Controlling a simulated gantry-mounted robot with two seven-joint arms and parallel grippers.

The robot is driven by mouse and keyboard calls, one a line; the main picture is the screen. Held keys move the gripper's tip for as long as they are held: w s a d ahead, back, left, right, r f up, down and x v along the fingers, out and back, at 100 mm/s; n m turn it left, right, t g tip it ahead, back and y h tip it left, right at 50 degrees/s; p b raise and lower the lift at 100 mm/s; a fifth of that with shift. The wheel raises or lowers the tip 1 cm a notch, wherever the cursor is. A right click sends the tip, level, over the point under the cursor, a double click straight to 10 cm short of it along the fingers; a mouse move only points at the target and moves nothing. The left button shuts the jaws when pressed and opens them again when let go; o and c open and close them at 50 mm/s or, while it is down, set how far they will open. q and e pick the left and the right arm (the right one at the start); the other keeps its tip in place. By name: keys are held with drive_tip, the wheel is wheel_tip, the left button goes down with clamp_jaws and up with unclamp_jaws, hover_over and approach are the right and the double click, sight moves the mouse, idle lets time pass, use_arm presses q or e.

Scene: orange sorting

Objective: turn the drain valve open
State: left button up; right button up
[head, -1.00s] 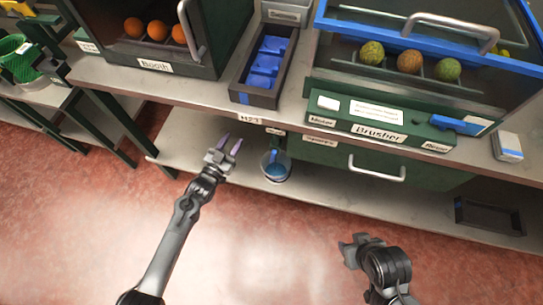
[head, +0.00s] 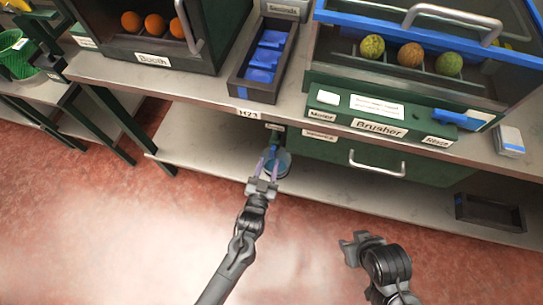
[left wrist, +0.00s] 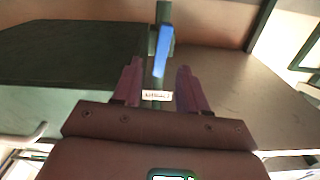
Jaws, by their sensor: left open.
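The drain valve has a blue lever (left wrist: 162,50) on a dark green pipe. In the left wrist view the lever runs lengthwise between the two purple fingertips of my left gripper (left wrist: 158,72). In the head view my left gripper (head: 268,165) is open under the shelf, its fingers at the valve and partly hiding it. I cannot tell whether a finger touches the lever. A small white label (left wrist: 157,96) shows between the fingers. My right gripper (head: 352,246) is at the lower right, away from the valve; its jaws are unclear.
A round container with blue in it (head: 285,162) stands on the lower shelf (head: 200,150) below the valve. The Brusher machine (head: 380,127) and a drawer handle (head: 376,165) are to the right. The worktop edge (head: 180,92) overhangs. A dark tray (head: 489,213) lies far right.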

sight(272, 153)
use_arm(q)
drive_tip(key=b+x, duration=0.1)
drive_tip(key=x, duration=0.2)
drive_tip(key=shift+w+f, duration=0.1)
drive_tip(key=shift+w, duration=0.15)
drive_tip(key=shift+w+d, duration=0.15)
drive_tip(key=shift+w, duration=0.35)
clamp_jaws()
